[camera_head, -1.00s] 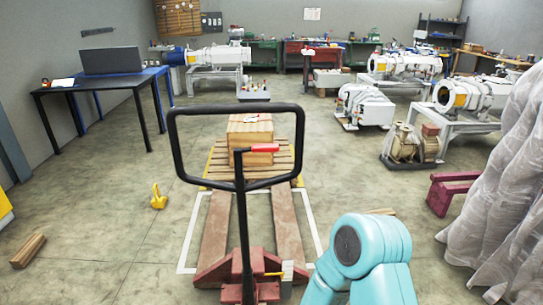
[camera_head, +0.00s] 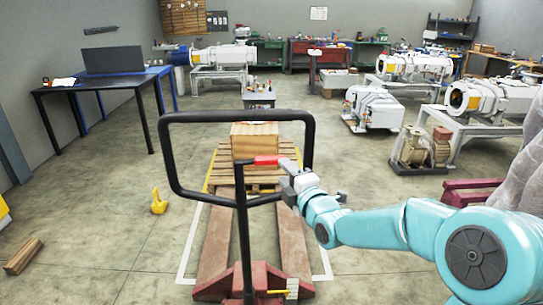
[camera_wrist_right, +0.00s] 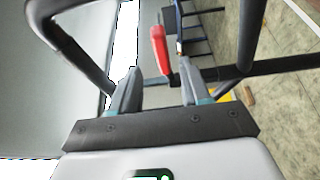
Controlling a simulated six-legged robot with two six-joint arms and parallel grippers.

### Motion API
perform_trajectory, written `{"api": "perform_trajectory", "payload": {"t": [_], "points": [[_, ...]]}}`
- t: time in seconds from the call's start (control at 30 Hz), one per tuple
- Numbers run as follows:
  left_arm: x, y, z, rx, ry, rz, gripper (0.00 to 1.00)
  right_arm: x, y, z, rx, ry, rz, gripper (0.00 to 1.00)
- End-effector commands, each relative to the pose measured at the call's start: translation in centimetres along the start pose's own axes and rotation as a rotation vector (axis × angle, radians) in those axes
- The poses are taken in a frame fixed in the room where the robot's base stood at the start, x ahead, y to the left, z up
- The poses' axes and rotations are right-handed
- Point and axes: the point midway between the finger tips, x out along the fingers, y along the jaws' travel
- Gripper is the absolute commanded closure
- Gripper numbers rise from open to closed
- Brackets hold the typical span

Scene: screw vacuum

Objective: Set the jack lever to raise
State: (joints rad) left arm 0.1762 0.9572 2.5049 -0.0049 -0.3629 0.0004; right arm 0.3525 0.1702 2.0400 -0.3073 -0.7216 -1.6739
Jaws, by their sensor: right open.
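The pallet jack's black loop handle (camera_head: 165,160) stands upright in the middle of the head view, on a black shaft above a red base (camera_head: 262,277). The jack lever, with a red grip (camera_head: 268,160), sticks out to the right from the top of the shaft. My right gripper (camera_head: 287,178) is at the handle, close to the lever's right end. In the right wrist view, the red lever (camera_wrist_right: 158,46) shows between and beyond the two spread fingertips of my right gripper (camera_wrist_right: 158,75). Whether they touch it I cannot tell. My left gripper is out of view.
The jack's forks run under a wooden pallet (camera_head: 222,180) carrying a wooden crate (camera_head: 255,142). A yellow object (camera_head: 158,202) and a wood block (camera_head: 23,257) lie on the left floor. White pumps (camera_head: 375,108) and a maroon stand (camera_head: 470,191) are at right.

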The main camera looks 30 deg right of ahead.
Motion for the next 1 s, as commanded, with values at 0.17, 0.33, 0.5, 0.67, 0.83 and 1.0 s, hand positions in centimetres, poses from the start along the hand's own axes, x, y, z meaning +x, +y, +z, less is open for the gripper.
{"api": "perform_trajectory", "payload": {"t": [0.17, 0.33, 0.5, 0.67, 0.83, 1.0], "points": [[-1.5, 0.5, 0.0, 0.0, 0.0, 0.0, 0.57, 4.2, 0.2, -0.3, 0.002, 0.003, -0.003, 0.53], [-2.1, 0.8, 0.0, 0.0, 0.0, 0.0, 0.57, 7.0, 0.1, -0.3, 0.003, 0.004, -0.003, 0.53], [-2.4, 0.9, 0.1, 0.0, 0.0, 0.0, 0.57, 8.5, -0.1, -0.3, 0.003, 0.004, -0.002, 0.53], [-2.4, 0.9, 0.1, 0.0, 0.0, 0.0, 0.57, 8.8, -0.1, -0.2, 0.003, 0.004, -0.002, 0.53], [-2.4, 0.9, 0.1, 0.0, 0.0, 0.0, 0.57, 8.8, -0.1, -0.1, 0.003, 0.004, -0.002, 0.66], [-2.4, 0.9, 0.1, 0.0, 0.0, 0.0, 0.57, 8.8, -0.1, -0.1, 0.003, 0.004, -0.003, 1.0]]}}
